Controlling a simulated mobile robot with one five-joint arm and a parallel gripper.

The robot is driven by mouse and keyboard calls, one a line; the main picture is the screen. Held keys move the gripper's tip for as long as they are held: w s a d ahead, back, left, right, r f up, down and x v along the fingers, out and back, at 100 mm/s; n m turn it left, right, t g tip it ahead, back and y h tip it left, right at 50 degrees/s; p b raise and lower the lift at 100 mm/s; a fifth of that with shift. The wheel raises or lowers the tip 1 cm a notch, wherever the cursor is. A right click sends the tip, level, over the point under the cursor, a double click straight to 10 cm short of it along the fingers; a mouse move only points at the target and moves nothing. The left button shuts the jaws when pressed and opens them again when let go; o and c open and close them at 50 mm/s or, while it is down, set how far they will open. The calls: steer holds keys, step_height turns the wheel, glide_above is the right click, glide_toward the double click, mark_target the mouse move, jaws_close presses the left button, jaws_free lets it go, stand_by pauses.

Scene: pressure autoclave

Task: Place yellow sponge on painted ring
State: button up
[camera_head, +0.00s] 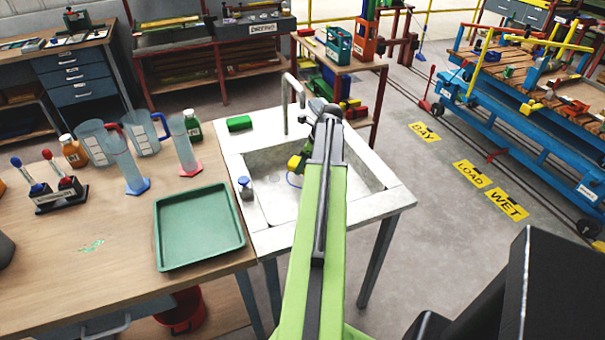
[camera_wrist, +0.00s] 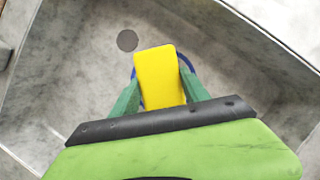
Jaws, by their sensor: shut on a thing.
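The yellow sponge (camera_wrist: 159,76) is between the green fingers of my gripper (camera_wrist: 160,92), which is shut on it, over the sink basin. It also shows in the head view (camera_head: 293,162), left of my arm. The painted ring (camera_wrist: 187,62) is a thin blue line on the basin floor; only short arcs show on both sides of the sponge, and the rest is hidden behind the sponge and fingers. In the head view a blue arc of it (camera_head: 289,181) shows just below the sponge. I cannot tell whether the sponge touches the floor.
The sink's (camera_head: 252,212) walls surround my gripper, and a round drain (camera_wrist: 127,40) lies near the sponge. The faucet (camera_head: 287,105) stands at the back rim. A green block (camera_head: 239,123) and a small blue-capped bottle (camera_head: 245,188) are on the rim. A green tray (camera_head: 199,226) is left.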

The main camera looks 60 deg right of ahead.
step_height(320, 180, down, 4)
steer(key=shift+r+b, duration=0.25)
steer(key=shift+b, duration=0.9)
steer(key=shift+r, duration=0.25)
steer(key=shift+f, duration=0.2)
steer(key=o, duration=1.3)
steer(key=shift+r, duration=0.1)
steer(key=shift+s+r+p, duration=0.1)
steer(key=shift+r+p, duration=0.4)
steer(key=shift+p, duration=0.15)
steer(key=p+v, duration=1)
steer(key=v, duration=0.1)
steer(key=shift+s+r, duration=0.15)
